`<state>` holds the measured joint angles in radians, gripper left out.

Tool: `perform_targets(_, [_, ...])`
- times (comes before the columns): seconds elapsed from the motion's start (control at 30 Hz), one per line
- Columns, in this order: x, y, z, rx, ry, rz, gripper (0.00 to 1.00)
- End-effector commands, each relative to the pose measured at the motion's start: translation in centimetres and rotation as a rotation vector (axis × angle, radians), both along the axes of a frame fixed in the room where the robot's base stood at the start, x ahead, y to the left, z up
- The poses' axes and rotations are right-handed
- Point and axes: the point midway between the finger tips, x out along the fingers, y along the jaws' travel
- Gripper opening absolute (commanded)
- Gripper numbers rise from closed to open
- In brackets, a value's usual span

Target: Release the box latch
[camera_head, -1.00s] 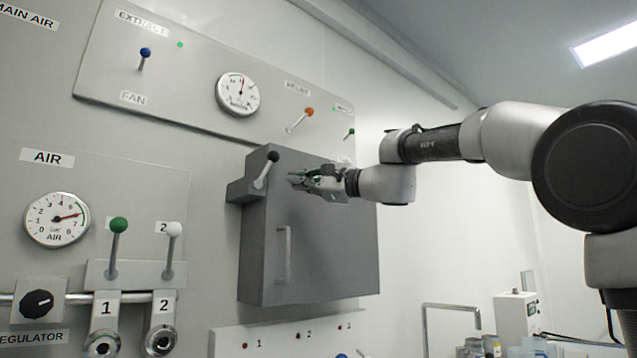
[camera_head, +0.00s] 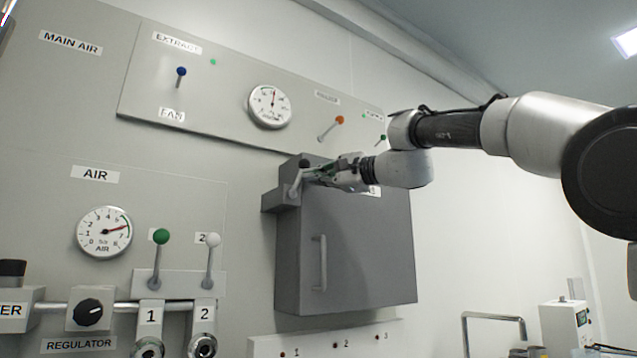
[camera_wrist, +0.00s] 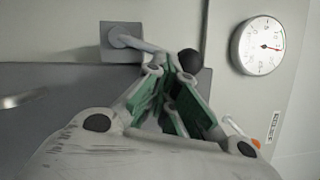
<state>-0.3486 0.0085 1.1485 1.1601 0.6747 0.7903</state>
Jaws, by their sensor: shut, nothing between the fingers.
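The grey box (camera_head: 370,250) is mounted on the wall panel, its door shut, with a vertical bar handle (camera_head: 320,262) on the front. The box latch is a grey lever with a black ball knob (camera_head: 305,160) on a block (camera_head: 278,201) at the box's upper left; the lever leans up and to the right. In the wrist view the knob (camera_wrist: 189,61) and lever (camera_wrist: 140,43) lie just beyond my fingertips. My gripper (camera_head: 308,172) is shut and empty, its tips at the lever close to the knob. I cannot tell whether they touch it.
Above the box are a round gauge (camera_head: 270,107), an orange-knobbed lever (camera_head: 332,128) and a small green-knobbed lever (camera_head: 382,139). Green (camera_head: 161,238) and white (camera_head: 213,241) valve levers stand at lower left. The space right of the box is open.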

Motion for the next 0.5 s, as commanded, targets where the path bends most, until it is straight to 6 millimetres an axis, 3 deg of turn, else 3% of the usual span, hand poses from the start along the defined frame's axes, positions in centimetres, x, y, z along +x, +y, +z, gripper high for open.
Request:
perform_targets(0.1, [-0.36,0.51,0.58,-0.066,-0.048,0.001,0.0])
perform_targets(0.5, [-0.4,0.49,0.73,-0.067,-0.049,-0.002,0.0])
